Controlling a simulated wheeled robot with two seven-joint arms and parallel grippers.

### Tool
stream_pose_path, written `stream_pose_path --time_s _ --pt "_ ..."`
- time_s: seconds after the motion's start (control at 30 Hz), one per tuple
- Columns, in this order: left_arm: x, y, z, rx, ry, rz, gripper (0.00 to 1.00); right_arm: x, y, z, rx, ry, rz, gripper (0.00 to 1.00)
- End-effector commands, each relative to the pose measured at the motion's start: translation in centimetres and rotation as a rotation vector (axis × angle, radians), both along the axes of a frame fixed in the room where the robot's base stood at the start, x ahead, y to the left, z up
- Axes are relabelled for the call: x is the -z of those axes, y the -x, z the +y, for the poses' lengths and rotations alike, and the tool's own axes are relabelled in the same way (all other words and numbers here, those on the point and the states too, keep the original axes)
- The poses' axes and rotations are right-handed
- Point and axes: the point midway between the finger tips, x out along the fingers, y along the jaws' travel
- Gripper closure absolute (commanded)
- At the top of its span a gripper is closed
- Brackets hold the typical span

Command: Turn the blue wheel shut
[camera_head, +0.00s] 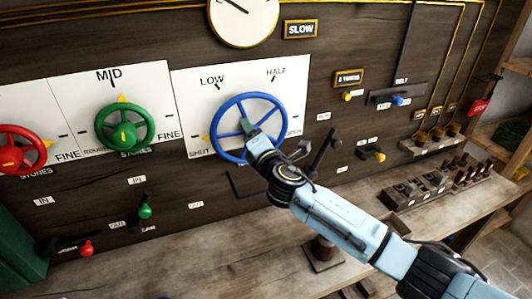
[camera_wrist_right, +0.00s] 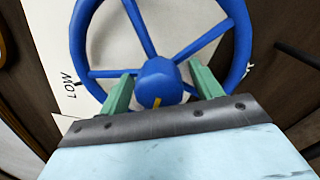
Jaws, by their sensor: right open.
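The blue wheel (camera_head: 277,112) is mounted on a white dial plate (camera_head: 293,75) marked LOW, HALF and SHUT. A small yellow pointer (camera_head: 206,138) shows at its left rim, just above the word SHUT. My right gripper (camera_head: 252,127) is at the wheel's middle, its arm coming in from the lower right and covering the wheel's lower right part. In the right wrist view its two green fingers (camera_wrist_right: 162,88) stand apart, one on each side of the blue hub (camera_wrist_right: 158,78), among the spokes. Whether they touch it is unclear. My left gripper is out of view.
A green wheel (camera_head: 148,125) points to MID, and a red wheel (camera_head: 8,158) sits at far left. Black levers (camera_head: 325,150) stand close right of my gripper. A wooden bench (camera_head: 200,240) runs below, with a switch box (camera_head: 425,190) at right.

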Motion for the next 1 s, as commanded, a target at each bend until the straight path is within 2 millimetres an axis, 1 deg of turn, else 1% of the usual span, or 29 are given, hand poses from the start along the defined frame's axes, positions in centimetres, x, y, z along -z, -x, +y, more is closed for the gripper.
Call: stream_pose_path --time_s 0.4,0.6,0.8,1.0 --pt "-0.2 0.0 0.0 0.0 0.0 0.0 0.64 0.2 6.8 -2.2 -0.002 0.0 0.002 0.35" --pt "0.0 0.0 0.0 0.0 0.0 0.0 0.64 0.3 9.6 -3.2 -0.001 0.001 0.002 0.35" --pt "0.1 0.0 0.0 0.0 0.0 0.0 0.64 0.2 11.0 -3.6 -0.001 0.002 0.001 0.35" --pt "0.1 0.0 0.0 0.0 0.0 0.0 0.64 0.1 11.2 -3.7 0.0 0.001 0.001 0.35"
